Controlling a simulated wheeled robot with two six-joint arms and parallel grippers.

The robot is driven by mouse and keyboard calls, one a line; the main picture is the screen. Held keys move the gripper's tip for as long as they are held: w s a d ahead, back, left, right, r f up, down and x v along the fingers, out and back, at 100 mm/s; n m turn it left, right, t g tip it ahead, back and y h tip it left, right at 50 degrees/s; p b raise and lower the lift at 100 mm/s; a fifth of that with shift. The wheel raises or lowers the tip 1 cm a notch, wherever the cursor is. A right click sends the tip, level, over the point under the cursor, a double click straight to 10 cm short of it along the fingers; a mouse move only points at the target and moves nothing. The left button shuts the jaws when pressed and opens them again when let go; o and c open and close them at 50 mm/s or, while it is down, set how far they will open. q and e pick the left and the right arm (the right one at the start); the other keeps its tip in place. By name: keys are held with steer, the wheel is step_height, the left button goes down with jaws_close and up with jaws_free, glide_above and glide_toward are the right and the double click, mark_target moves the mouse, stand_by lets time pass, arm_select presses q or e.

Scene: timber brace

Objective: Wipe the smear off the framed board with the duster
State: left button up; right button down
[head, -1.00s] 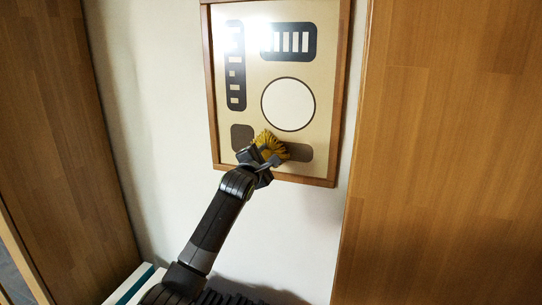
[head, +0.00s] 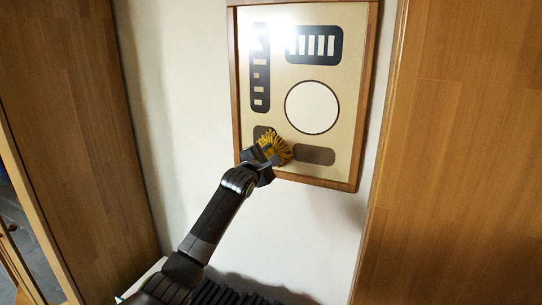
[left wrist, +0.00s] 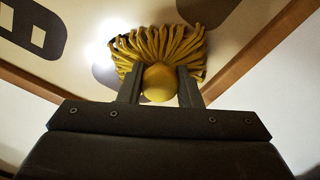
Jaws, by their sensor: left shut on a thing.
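The framed board (head: 345,130) hangs on the white wall in the head view. It carries dark panels, a white disc and two brown rounded patches near its bottom edge; I cannot tell a smear apart from these markings. My left gripper (head: 264,156) is shut on the handle of the yellow duster (head: 275,147). The duster's strands lie at the board's lower left, over part of the left brown patch (head: 262,131). In the left wrist view the duster (left wrist: 160,45) fans out against or very close to the board; contact is unclear. My right gripper is not in view.
The wooden frame (head: 317,183) edges the board. Tall wooden panels stand on the left (head: 70,130) and on the right (head: 470,150). Bare white wall (head: 180,120) lies between them. A bright glare covers the board's upper left.

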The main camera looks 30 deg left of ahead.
arm_select(q)
steer(key=shift+s+d+p, duration=0.1)
steer(key=shift+s+p, duration=0.4)
steer(key=shift+p, duration=0.15)
steer(key=s+p, duration=0.2)
steer(key=s, duration=0.1)
steer(key=shift+s+d+r, duration=0.1)
steer(key=shift+s+r, duration=0.05)
steer(key=shift+s, duration=0.15)
steer(key=shift+s+p, duration=0.5)
steer(key=shift+s, duration=0.2)
steer(key=shift+f, duration=0.2)
